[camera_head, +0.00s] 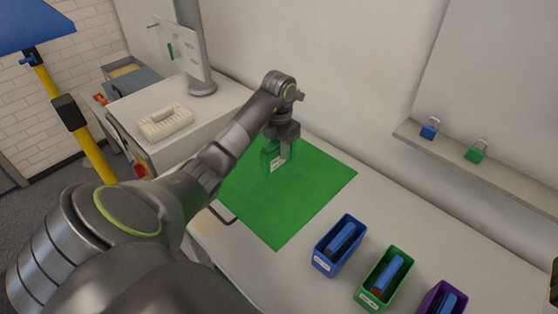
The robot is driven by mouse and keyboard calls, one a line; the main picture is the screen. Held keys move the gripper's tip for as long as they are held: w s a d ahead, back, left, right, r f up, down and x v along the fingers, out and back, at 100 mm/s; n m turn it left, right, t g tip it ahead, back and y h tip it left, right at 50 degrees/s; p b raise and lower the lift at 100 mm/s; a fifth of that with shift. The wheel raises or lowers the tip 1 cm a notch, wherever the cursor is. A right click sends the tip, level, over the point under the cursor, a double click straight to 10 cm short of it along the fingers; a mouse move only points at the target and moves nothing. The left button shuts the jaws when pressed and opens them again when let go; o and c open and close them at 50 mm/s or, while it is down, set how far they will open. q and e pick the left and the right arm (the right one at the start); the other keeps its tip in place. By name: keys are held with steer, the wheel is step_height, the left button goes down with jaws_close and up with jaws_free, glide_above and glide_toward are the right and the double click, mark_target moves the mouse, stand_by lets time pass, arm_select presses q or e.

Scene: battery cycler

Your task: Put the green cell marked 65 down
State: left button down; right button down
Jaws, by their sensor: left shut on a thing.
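My left gripper (281,142) points down over the green mat (315,190) and is shut on a green cell (270,161). The cell has a white label, too small to read. It is upright at or just above the far left part of the mat; I cannot tell whether its bottom touches. Part of the cell is hidden by the gripper fingers. My right gripper does not show clearly.
A blue bin (321,263), a green bin (371,300) and a purple bin (431,298) with blue items stand right of the mat. A wall shelf (480,168) holds a blue padlock (429,130) and a green padlock (475,153). The mat's right part is bare.

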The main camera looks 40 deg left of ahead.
mark_target(279, 160)
arm_select(q)
steer(key=shift+w+f, duration=0.1)
steer(key=shift+f, duration=0.55)
steer(key=shift+f+b, duration=0.7)
steer(key=shift+b, duration=0.35)
steer(key=shift+f+p, duration=0.55)
steer(key=shift+f, duration=0.55)
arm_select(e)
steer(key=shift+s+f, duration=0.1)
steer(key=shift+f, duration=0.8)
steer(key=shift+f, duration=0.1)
arm_select(q)
steer(key=c, duration=1.2)
jaws_free()
steer(key=shift+f, duration=0.15)
steer(key=shift+o, duration=0.2)
